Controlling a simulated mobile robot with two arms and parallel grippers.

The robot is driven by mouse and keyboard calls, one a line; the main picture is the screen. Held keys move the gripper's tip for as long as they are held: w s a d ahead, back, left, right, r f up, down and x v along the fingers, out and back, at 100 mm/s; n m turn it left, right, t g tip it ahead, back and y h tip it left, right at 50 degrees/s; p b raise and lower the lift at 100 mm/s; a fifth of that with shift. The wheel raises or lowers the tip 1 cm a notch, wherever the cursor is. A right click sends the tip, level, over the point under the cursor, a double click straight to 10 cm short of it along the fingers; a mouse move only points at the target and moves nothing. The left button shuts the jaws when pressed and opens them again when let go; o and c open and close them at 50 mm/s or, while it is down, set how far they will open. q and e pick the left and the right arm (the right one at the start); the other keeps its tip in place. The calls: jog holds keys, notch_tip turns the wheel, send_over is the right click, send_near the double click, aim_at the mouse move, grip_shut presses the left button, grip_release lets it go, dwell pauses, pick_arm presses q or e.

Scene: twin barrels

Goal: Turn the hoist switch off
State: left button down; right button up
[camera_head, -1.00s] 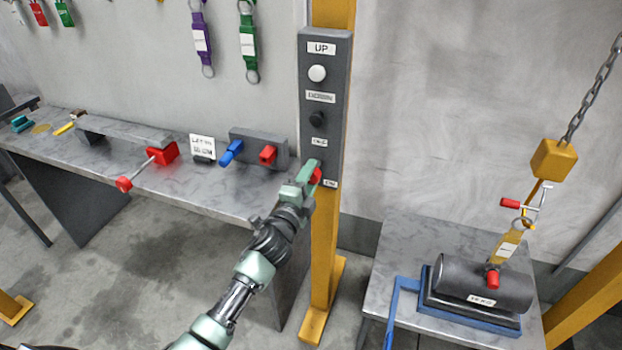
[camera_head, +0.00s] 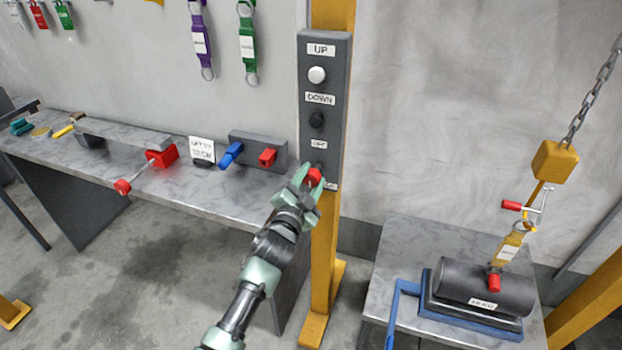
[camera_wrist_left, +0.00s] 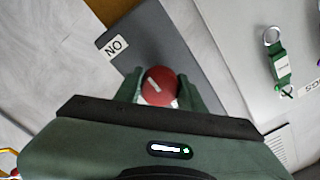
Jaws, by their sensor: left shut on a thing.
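The hoist control panel (camera_head: 325,70) is a dark grey box on a yellow post. Its red round switch knob (camera_head: 315,176) sits at the bottom, between an OFF label (camera_head: 319,144) above and a partly hidden ON label (camera_head: 330,186) below right. My left gripper (camera_head: 306,184) is shut on the knob. In the left wrist view the red knob (camera_wrist_left: 160,86) with a white mark sits between the two green fingers, near the ON label (camera_wrist_left: 114,47). The mark's exact setting is hard to tell. My right gripper is out of view.
Above the switch are a white UP button (camera_head: 317,74) and a black DOWN button (camera_head: 317,119). A workbench (camera_head: 225,190) stands left.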

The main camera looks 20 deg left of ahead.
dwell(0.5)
pick_arm(q)
jog(key=c, duration=0.9)
grip_release()
jog(key=shift+o, duration=0.2)
jog(key=shift+s+f, duration=0.1)
jog(key=shift+s, duration=0.3)
jog(key=s+b, duration=0.1)
jog(key=s, duration=0.6)
jog(key=shift+a, duration=0.2)
jog(key=shift+f, duration=0.15)
